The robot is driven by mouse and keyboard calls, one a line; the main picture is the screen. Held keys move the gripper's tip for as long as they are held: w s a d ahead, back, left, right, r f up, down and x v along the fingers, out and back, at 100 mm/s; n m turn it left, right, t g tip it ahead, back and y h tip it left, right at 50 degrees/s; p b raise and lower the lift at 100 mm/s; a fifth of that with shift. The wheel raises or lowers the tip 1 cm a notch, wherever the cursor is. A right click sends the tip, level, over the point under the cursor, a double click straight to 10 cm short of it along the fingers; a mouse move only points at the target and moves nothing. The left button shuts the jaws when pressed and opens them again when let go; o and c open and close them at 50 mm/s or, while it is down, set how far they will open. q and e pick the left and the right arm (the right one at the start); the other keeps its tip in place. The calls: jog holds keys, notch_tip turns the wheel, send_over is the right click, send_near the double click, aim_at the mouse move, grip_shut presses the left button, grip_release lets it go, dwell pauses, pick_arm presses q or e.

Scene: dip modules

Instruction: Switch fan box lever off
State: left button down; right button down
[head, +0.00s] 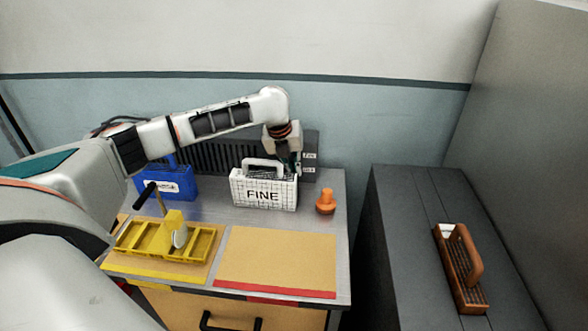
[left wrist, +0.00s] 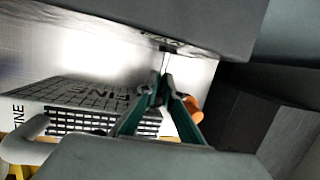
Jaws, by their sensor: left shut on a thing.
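The fan box (head: 215,157) is a long dark grey slatted box against the wall at the back of the bench, with small labels (head: 309,156) at its right end. My left gripper (head: 290,160) is at that right end, just behind the white FINE basket (head: 264,190). In the left wrist view, my left gripper's fingertips (left wrist: 165,84) are shut on a thin lever (left wrist: 164,60) below the grey box (left wrist: 190,22). In the head view the lever is hidden by the gripper. The lever's exact position cannot be told. My right gripper is out of view.
An orange knob-shaped object (head: 325,201) stands right of the basket. A blue box (head: 178,184) is at the left, with a yellow tray (head: 200,243) in front. A tan mat (head: 280,257) is bare. A brown handled caddy (head: 461,268) rests on the dark cabinet (head: 405,230).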

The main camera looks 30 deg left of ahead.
pick_arm(q)
jog(key=shift+s+d+f, duration=0.35)
jog(key=shift+s+f, duration=0.1)
jog(key=shift+f, duration=0.3)
jog(key=c, duration=2.1)
grip_release()
jog(key=shift+a+r, duration=0.1)
jog(key=shift+r, duration=0.2)
jog(key=shift+w+a+r, duration=0.1)
jog(key=shift+r, duration=0.1)
jog(key=v, duration=1.1)
jog(key=shift+s+r, duration=0.2)
jog(key=shift+r, duration=0.15)
